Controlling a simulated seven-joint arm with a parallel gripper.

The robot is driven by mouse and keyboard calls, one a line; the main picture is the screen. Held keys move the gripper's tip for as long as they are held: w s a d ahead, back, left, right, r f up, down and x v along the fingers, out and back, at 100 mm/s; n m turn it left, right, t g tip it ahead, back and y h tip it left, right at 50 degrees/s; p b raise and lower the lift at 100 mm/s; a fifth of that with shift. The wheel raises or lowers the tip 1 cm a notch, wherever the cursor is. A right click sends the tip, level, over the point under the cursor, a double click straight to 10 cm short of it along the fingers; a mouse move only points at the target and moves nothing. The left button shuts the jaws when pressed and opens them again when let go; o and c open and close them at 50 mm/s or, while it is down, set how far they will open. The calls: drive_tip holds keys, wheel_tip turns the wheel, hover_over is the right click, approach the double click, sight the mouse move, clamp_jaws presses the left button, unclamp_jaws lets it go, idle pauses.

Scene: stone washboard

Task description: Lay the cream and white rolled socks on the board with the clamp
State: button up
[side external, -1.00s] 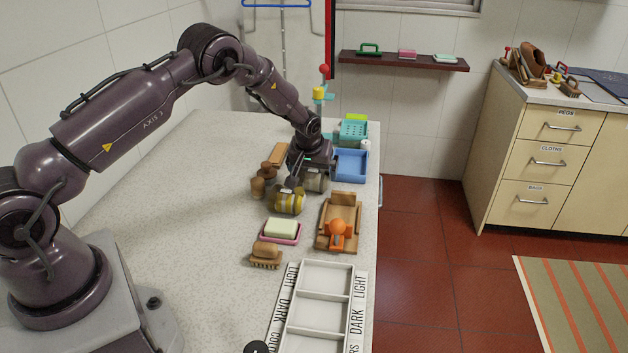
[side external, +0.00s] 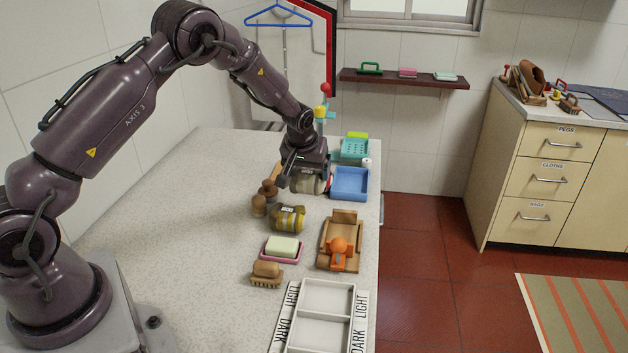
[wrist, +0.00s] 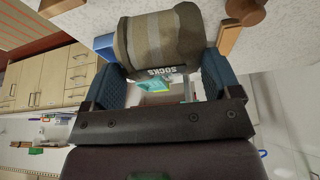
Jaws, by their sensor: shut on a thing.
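A pale cream-and-grey sock roll (side external: 308,184) is held between the fingers of my gripper (side external: 303,182), a little above the counter. In the wrist view the roll (wrist: 160,38) looks tan with darker bands, and a label reading SOCKS shows on it. The blue pads of my gripper (wrist: 160,76) are on either side of it. The wooden board (side external: 355,228) with an orange clamp (side external: 338,248) at its near end lies in front and to the right of my gripper. The board's middle is bare.
A yellow-and-grey sock roll (side external: 287,218) lies between my gripper and the soap dish (side external: 281,251). A brush (side external: 266,273) and white sorting tray (side external: 327,296) are nearer.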

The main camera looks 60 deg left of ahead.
drive_tip(key=s+r+n, duration=0.1)
drive_tip(key=s+r, duration=0.5)
drive_tip(key=s, duration=0.6)
drive_tip(key=s+d+r+m+h, duration=0.2)
drive_tip(key=d+m+h, duration=0.4)
drive_tip(key=d+m, duration=1)
drive_tip(key=m, duration=0.2)
hover_over(341, 214)
drive_tip(key=s+d, duration=0.3)
drive_tip(key=d, duration=0.1)
drive_tip(key=f, duration=1)
drive_tip(key=shift+s+f, duration=0.1)
drive_tip(key=shift+s, duration=0.1)
drive_tip(key=shift+a+f, duration=0.1)
drive_tip(key=shift+f, duration=1.4)
